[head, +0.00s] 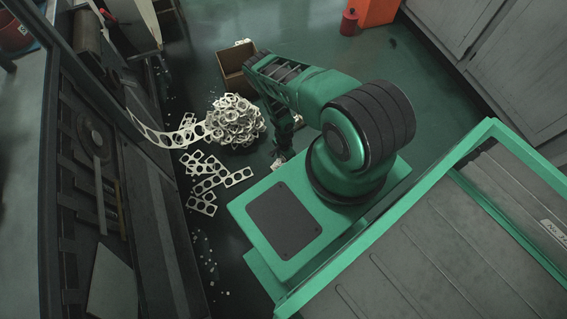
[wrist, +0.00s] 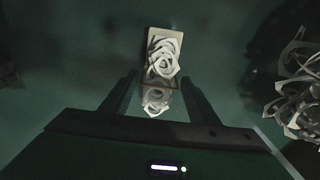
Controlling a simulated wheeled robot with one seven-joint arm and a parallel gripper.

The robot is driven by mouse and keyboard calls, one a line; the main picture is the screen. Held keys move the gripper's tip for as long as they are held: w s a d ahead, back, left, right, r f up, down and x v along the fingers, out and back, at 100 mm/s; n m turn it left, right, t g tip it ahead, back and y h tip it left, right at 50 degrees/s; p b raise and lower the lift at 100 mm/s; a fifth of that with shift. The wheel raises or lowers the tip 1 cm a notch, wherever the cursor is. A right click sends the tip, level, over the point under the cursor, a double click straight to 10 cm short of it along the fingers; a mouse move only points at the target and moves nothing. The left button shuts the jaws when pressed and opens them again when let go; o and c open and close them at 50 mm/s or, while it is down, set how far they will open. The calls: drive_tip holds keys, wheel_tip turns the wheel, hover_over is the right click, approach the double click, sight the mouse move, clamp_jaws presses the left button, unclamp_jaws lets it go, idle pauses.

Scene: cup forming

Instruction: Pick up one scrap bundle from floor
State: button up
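In the wrist view, a small pale scrap bundle (wrist: 163,57), a curled rosette on a flat rectangular piece, lies on the dark green floor just beyond my fingertips. A second pale curled shape (wrist: 155,99) shows below it, between the fingers. My gripper (wrist: 160,78) is open, with its two dark fingers apart on either side; I see no contact with the bundle. In the head view, my gripper (head: 284,146) hangs low beside my base, largely hidden by the arm. A small pale piece (head: 278,163) on the floor shows near it.
A large heap of punched scrap (head: 236,121) lies left of my gripper; it also shows at the wrist view's right edge (wrist: 300,95). Loose punched strips (head: 208,180) lie near the machine (head: 100,160). A cardboard box (head: 235,61) stands behind. Grey cabinets (head: 500,60) line the right.

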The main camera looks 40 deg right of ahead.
drive_tip(key=c, duration=0.8)
drive_tip(key=shift+r, duration=0.15)
